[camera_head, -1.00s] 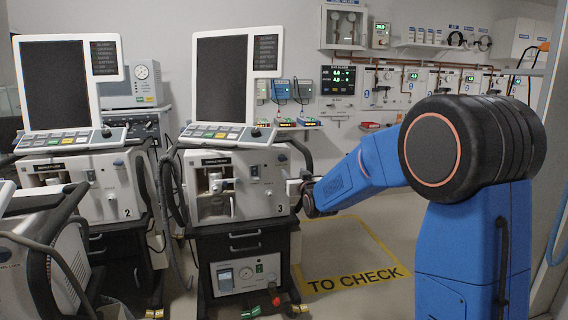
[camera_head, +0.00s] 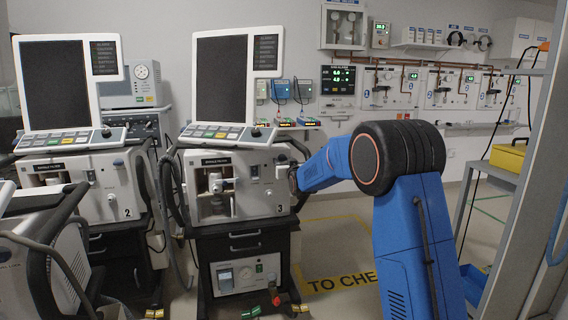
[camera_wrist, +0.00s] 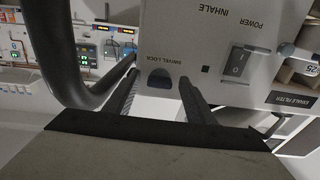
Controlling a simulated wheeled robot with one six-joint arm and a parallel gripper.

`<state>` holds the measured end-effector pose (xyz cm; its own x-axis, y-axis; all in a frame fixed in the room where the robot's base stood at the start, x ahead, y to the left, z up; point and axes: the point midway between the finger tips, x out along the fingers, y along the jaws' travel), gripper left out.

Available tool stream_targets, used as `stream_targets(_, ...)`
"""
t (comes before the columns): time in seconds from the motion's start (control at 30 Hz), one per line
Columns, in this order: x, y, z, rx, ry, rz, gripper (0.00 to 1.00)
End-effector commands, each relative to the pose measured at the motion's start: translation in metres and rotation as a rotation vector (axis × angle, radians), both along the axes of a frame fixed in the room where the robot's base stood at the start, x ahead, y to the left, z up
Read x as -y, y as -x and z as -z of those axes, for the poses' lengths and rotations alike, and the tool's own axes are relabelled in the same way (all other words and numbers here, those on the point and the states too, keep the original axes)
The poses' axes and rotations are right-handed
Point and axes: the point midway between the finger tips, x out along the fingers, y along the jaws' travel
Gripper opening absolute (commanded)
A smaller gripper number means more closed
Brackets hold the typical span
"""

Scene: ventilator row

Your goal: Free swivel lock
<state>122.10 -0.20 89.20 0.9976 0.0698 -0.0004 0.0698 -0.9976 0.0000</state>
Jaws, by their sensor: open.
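The ventilator marked 3 (camera_head: 262,204) stands in the middle of the head view, its screen upright on top. In the wrist view its pale panel (camera_wrist: 215,30) appears upside down. A dark, rounded swivel lock (camera_wrist: 160,80) sits at the panel's edge by the words SWIVEL LOCK. My gripper (camera_wrist: 158,84) is open, with one finger on each side of the lock in the picture. I cannot tell whether the fingers touch it. In the head view my gripper's end is at the ventilator's right side, its fingers hidden.
A power switch (camera_wrist: 238,62) is on the same panel. A thick dark curved bar (camera_wrist: 62,60) passes close left of my fingers. Ventilator 2 (camera_head: 85,200) stands to the left. A grey rack with a yellow box (camera_head: 508,156) stands right. The marked floor (camera_head: 335,240) is clear.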

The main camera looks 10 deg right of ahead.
Motion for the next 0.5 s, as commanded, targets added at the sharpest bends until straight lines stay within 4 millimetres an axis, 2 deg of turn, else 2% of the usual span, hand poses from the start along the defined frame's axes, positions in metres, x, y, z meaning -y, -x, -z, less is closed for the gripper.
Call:
stream_targets(0.37,-0.0004,-0.0055,0.0005,0.000,0.000,0.000,0.50)
stream_targets(0.5,-0.0004,-0.0054,0.0004,0.000,0.000,0.000,0.19)
